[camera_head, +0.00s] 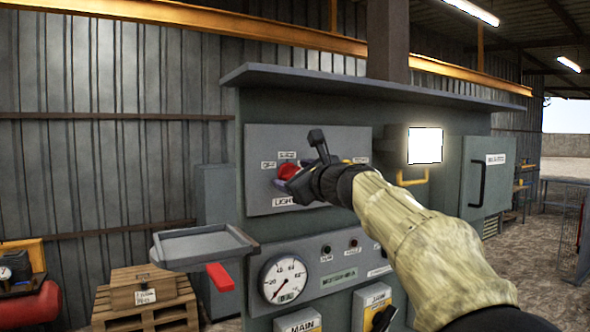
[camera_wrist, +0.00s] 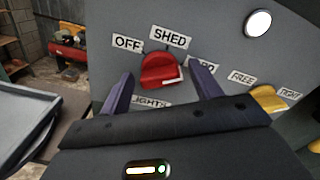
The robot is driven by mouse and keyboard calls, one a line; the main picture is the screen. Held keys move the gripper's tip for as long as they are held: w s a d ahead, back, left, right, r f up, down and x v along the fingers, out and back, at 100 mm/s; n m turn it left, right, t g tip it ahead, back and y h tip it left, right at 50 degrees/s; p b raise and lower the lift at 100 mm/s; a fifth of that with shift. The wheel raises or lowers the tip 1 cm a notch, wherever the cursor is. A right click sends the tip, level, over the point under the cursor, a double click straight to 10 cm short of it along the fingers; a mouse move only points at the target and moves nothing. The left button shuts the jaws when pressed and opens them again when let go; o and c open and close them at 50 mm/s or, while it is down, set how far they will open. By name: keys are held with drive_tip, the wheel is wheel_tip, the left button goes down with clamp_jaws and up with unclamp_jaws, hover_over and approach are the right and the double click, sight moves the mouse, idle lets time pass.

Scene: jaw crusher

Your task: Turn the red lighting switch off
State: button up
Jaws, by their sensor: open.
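The red lighting switch (camera_wrist: 160,69) is a rotary knob on a grey panel, with labels OFF at its left, SHED above, LIGHTS below and a partly hidden label at its right. Its white mark lies on the lower right side of the knob. In the head view the red switch (camera_head: 288,171) shows partly behind my gripper (camera_head: 283,182). In the wrist view my gripper (camera_wrist: 161,82) is open, with one dark finger on each side of the knob. I see no clear contact between the fingers and the knob.
A yellow switch (camera_wrist: 268,97) labelled FREE and TIGHT sits right of the red one. A grey tray (camera_head: 203,244) and a red handle (camera_head: 220,277) project below left. A gauge (camera_head: 284,279) is below. A bright lamp (camera_head: 425,145) and yellow handle (camera_head: 412,177) are to the right.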

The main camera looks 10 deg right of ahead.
drive_tip(key=c, duration=1)
drive_tip(key=shift+f+n+b, duration=0.1)
drive_tip(key=shift+n+b, duration=0.25)
drive_tip(key=shift+n, duration=0.05)
drive_tip(key=n+b, duration=0.3)
drive_tip(key=n, duration=0.4)
drive_tip(key=n+b, duration=0.3)
drive_tip(key=n, duration=0.5)
drive_tip(key=n+b, duration=0.4)
drive_tip(key=n, duration=0.4)
drive_tip(key=shift+w+f, duration=0.1)
drive_tip(key=shift+f, duration=0.15)
